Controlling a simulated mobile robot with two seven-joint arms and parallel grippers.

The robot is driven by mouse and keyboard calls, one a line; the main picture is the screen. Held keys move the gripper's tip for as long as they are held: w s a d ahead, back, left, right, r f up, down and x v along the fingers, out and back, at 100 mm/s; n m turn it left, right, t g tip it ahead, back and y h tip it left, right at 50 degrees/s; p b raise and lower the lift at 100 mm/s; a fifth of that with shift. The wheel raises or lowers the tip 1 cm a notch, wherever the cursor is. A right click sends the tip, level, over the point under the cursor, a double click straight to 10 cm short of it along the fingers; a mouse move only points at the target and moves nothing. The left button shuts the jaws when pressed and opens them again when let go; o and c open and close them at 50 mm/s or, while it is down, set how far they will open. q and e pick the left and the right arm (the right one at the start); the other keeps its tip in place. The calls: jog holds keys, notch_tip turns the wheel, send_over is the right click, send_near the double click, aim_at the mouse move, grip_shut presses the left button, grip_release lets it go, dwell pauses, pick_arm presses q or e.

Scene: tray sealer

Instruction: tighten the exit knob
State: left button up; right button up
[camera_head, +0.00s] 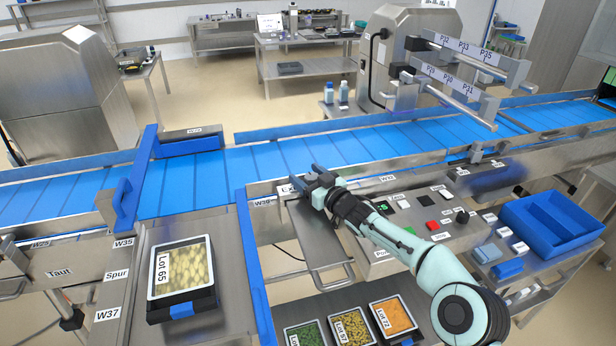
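The exit knob cannot be made out. A white label starting with "E" (285,190), partly covered by my gripper, is on the near rail of the blue conveyor (290,157). My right gripper (307,177) is at that rail, just right of the label, its fingers pointing away from me. It hides what lies directly behind and below it. Whether its fingers are closed on anything is not clear. My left gripper is not in view.
A control panel (410,222) with buttons and a black knob (462,216) lies right of my forearm. A blue bin (553,222) stands at right. The Lot 65 tray (181,307) is at lower left. Several filled trays sit at the bottom. A blue guide bar (135,180) crosses the conveyor.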

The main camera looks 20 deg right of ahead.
jog(key=shift+s+d, duration=0.2)
jog(key=shift+s, duration=0.15)
jog(key=b+v, duration=0.2)
jog(key=v, duration=1)
jog(key=shift+s, duration=0.3)
jog(key=shift+d, duration=0.1)
